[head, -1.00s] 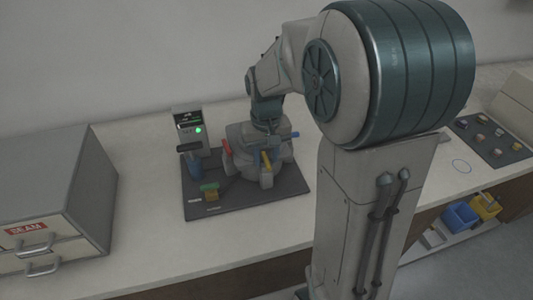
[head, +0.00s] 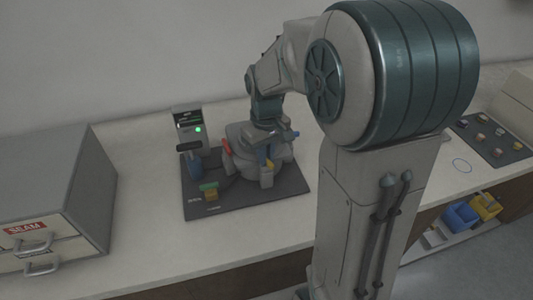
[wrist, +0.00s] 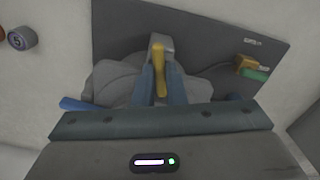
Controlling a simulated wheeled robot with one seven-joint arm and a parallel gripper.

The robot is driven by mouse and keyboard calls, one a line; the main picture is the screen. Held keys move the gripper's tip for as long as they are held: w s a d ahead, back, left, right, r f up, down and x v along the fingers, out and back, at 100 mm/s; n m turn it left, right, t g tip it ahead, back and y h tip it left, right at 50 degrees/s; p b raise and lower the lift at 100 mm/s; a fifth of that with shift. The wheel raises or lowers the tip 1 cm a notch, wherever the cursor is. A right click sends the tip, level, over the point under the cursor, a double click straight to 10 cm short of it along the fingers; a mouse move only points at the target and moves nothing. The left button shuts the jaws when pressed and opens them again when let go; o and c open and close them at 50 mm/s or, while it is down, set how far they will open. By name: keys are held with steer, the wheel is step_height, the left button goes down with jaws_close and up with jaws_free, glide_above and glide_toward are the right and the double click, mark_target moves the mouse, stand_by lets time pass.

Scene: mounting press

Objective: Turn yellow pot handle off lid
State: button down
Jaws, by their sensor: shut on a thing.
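The press pot (head: 240,160) is a grey round body on a dark base plate (head: 225,205). Its yellow handle (wrist: 159,58) stands in the middle of the wrist view, and a little of it shows in the head view (head: 270,164). My gripper (wrist: 160,78) is over the pot, its two blue fingers on either side of the yellow handle and shut on it. The pot's lid (wrist: 118,80) shows grey behind the fingers and is partly hidden by my gripper. A red handle (head: 227,146) and a blue handle (wrist: 80,105) sit at the pot's sides.
A display unit with a green light (head: 190,128) stands behind left of the pot. A yellow and green piece (head: 209,190) is on the plate. A grey drawer cabinet (head: 60,190) is at left. A tray of small round pieces (head: 490,138) is at far right.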

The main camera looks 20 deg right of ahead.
steer(key=n, duration=0.7)
steer(key=shift+r, duration=0.1)
steer(key=n, duration=0.7)
steer(key=shift+w, duration=0.1)
stand_by(0.3)
steer(key=c, duration=1.5)
jaws_free()
step_height(320, 180, up, 14)
steer(key=shift+f+p, duration=0.1)
steer(key=shift+p, duration=0.2)
